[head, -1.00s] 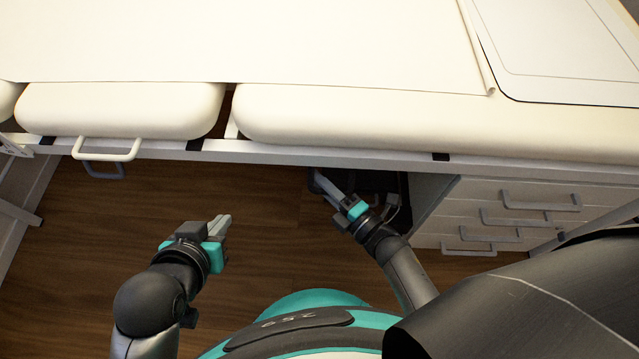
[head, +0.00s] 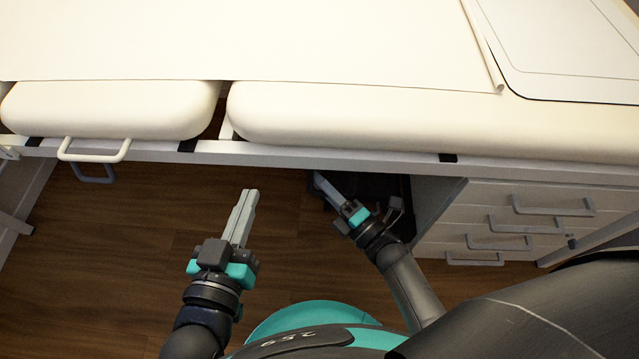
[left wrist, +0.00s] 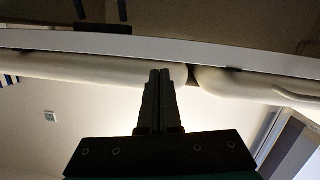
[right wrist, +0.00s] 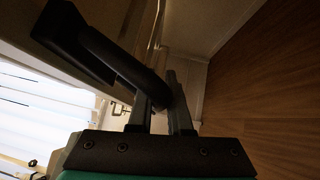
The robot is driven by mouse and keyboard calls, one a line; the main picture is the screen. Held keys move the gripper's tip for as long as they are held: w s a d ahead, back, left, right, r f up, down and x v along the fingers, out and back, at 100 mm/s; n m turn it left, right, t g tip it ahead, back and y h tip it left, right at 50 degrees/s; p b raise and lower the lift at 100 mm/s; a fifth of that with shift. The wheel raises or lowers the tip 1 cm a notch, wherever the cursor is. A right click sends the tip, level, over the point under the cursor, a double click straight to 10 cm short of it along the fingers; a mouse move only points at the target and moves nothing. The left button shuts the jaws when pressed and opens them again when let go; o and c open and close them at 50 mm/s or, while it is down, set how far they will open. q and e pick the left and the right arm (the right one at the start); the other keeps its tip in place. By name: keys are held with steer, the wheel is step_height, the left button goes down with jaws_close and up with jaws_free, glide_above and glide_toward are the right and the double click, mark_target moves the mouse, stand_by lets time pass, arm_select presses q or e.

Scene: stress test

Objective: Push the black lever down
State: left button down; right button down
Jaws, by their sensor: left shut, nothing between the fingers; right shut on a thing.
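The black lever (right wrist: 110,58) runs from the upper left of the right wrist view down to between the fingers of my right gripper (right wrist: 163,100). That gripper is shut on its end. In the head view my right gripper (head: 324,184) reaches under the front edge of the padded table; the lever there is mostly hidden by the edge and shadow. My left gripper (head: 249,196) is shut and empty in front of the table edge, left of the right gripper. In the left wrist view its closed fingers (left wrist: 160,76) point up towards the table's underside.
The white padded table (head: 350,118) fills the far side, with a rail along its front. A drawer unit (head: 490,190) stands under the table at the right. The wooden floor (head: 130,230) is open at the left.

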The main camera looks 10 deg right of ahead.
arm_select(q)
steer(key=shift+s+d+r+t, duration=0.25)
steer(key=shift+s+r+t, duration=0.15)
steer(key=shift+t, duration=0.3)
arm_select(e)
steer(key=shift+w+d+n+t, duration=0.15)
steer(key=shift+w+n+t, duration=0.05)
steer(key=shift+n+t, duration=0.1)
steer(key=c, duration=1.1)
jaws_free()
arm_select(q)
steer(key=shift+w, duration=0.1)
